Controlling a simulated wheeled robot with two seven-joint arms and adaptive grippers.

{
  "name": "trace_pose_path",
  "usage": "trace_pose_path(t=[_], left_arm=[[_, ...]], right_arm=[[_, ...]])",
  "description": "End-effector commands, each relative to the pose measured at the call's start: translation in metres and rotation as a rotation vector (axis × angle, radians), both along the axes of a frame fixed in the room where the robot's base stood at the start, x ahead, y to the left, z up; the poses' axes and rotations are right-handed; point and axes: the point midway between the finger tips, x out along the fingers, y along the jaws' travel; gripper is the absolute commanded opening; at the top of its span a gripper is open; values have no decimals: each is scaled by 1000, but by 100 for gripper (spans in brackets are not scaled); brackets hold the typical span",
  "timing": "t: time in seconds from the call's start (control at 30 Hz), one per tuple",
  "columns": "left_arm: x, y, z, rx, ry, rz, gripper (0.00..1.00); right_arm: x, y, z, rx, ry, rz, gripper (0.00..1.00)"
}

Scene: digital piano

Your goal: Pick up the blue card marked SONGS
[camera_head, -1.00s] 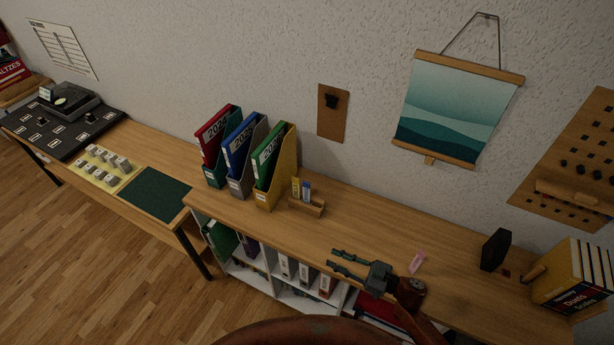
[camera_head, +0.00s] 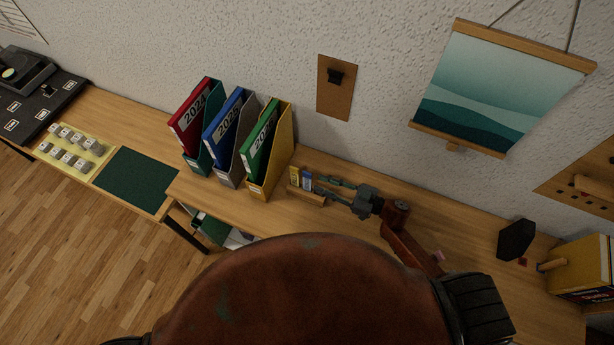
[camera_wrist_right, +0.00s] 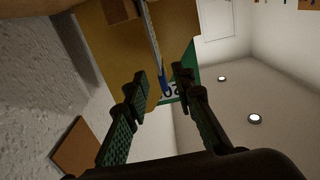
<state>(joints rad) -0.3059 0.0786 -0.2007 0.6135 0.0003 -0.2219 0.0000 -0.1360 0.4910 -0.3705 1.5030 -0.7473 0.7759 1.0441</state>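The blue card (camera_head: 307,180) stands in a small wooden holder (camera_head: 308,196) beside a yellow card (camera_head: 294,175). Its SONGS marking is too small to read. My right gripper (camera_head: 321,185) reaches in from the right, with its fingertips close to the blue card. In the right wrist view the gripper (camera_wrist_right: 162,77) is open, and a thin blue-and-white card edge (camera_wrist_right: 154,45), which looks like the blue card, lies between the fingertips with gaps on both sides. My left gripper is out of view.
A yellow file box (camera_head: 279,152) with a green binder stands just behind and left of the holder. Blue and red binders (camera_head: 190,119) stand farther left. The wall is close behind. The desk right of my gripper is mostly clear up to a dark block (camera_head: 516,239).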

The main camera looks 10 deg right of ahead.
Motion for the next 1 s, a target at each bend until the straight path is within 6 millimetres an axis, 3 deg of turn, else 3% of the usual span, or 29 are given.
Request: trace_pose_path(t=[0.47, 0.77, 1.0], left_arm=[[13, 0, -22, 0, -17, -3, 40], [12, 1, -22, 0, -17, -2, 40], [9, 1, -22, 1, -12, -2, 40]], right_arm=[[36, 50, -4, 1, -3, 6, 24], [38, 53, -3, -1, -2, 5, 23], [38, 52, -3, 0, -2, 5, 7]])
